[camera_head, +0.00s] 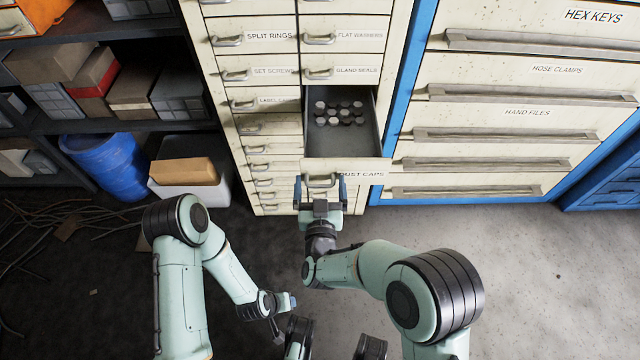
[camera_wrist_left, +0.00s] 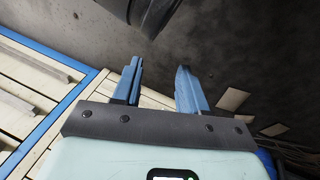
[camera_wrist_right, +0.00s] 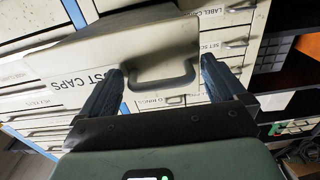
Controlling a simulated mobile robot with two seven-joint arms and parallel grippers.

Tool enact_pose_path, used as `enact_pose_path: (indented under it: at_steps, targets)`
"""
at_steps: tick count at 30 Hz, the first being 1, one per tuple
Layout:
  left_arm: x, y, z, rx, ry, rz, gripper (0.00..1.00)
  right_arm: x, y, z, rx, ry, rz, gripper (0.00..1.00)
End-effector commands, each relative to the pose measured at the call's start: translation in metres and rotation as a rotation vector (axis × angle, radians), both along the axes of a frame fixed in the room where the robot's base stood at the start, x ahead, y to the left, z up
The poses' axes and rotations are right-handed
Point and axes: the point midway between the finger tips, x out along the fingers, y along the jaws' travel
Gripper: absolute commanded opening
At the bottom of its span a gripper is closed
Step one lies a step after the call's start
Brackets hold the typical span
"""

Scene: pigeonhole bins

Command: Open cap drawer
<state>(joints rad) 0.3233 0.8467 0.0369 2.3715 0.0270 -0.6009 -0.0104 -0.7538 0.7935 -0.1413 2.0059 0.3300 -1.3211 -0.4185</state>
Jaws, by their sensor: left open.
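The cap drawer, a cream drawer labelled "DUST CAPS" (camera_head: 360,174), is pulled out from the cabinet. Several dark and pale caps (camera_head: 340,114) lie inside it near the back. Its handle (camera_head: 318,182) is on the front face and also shows in the right wrist view (camera_wrist_right: 162,80). My right gripper (camera_head: 322,190) is at this handle, with its fingers wide apart at the handle's two ends; whether they press on it I cannot tell. My left gripper (camera_head: 292,302) is open and empty, low over the floor and well away from the drawer; its fingers show in the left wrist view (camera_wrist_left: 160,85).
Narrow closed drawers (camera_head: 250,74) fill the cream cabinet around the open drawer. A blue-framed cabinet (camera_head: 515,150) with long handles stands to the right. A blue barrel (camera_head: 105,165) and a white bin with a box (camera_head: 190,190) stand left. The floor (camera_head: 540,280) at right is clear.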

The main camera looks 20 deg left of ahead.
Motion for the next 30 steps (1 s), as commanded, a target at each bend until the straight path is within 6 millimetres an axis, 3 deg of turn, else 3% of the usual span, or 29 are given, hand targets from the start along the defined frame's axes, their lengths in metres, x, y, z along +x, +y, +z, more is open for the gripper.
enact_pose_path:
  at_steps: [7,11,24,30]
  targets:
    - [0.0,0.0,0.0,0.0,0.0,0.0,0.43,-0.001,0.0,0.001,0.001,-0.003,0.0,0.97]
    - [-0.002,-0.001,0.002,-0.004,0.006,-0.002,0.43,-0.011,-0.002,0.001,0.001,0.0,0.002,0.97]
    - [-0.019,-0.01,0.013,-0.024,0.048,-0.02,0.43,-0.1,-0.028,0.001,-0.001,0.001,0.003,0.97]
    - [-0.021,-0.011,0.014,-0.027,0.055,-0.023,0.43,-0.123,-0.035,0.001,0.0,0.0,0.001,0.97]
